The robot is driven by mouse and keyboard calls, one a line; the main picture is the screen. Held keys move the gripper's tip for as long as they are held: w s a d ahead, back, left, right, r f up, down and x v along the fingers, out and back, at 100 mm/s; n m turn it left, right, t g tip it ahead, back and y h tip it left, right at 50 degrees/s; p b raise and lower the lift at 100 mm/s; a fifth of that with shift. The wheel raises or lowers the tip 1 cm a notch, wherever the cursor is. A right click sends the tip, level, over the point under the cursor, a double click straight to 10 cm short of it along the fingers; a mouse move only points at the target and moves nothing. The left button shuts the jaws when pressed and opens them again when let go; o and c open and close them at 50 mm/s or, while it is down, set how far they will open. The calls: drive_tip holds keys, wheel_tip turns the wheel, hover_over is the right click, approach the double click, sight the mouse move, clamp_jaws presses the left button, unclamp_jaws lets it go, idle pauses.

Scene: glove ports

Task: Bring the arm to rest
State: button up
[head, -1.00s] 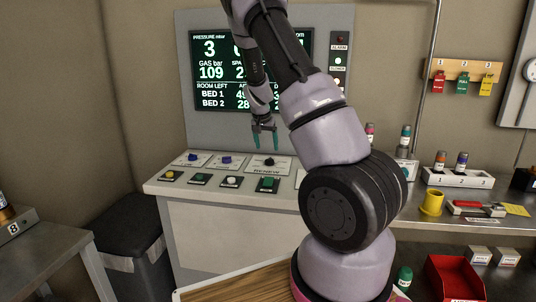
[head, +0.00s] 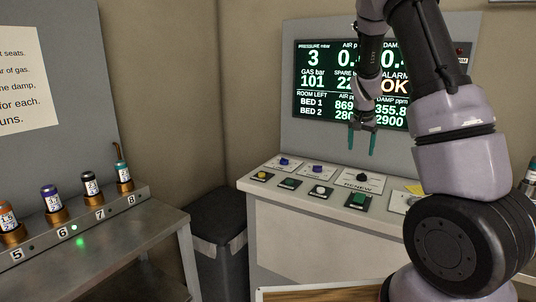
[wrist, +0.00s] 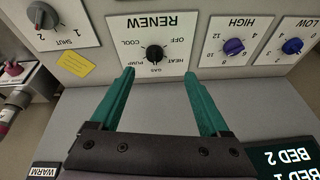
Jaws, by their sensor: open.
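My gripper (head: 362,141) hangs in front of the display panel, above the sloped control desk. Its two green fingers point down, apart, with nothing between them. In the wrist view my gripper (wrist: 159,75) is open and empty, and the black RENEW knob (wrist: 154,53) shows just beyond the fingertips, apart from them. My arm comes down from the top right and covers part of the display.
The control desk (head: 283,213) carries knobs and several buttons below the display (head: 313,84). A dark bin (head: 218,232) stands left of it. A metal bench (head: 130,240) with several numbered bottles stands further left. A yellow note (wrist: 76,65) lies beside the RENEW plate.

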drive_tip(key=s+a+r+n+t+y, duration=0.15)
drive_tip(key=s+a+r, duration=0.25)
drive_tip(key=s+r, duration=0.4)
drive_tip(key=s+a+r+t+y, duration=0.15)
drive_tip(key=s+a+r, duration=0.25)
drive_tip(key=s+r, duration=0.45)
drive_tip(key=s+a+r+n, duration=0.1)
drive_tip(key=s+a+r, duration=0.1)
drive_tip(key=s, duration=0.5)
drive_tip(key=s+a+r+n+y, duration=0.1)
drive_tip(key=s+a+r, duration=0.1)
drive_tip(key=s, duration=0.6)
drive_tip(key=shift+s+a+r+n+t, duration=0.2)
drive_tip(key=shift+a+n+t, duration=0.2)
drive_tip(key=shift+a, duration=0.25)
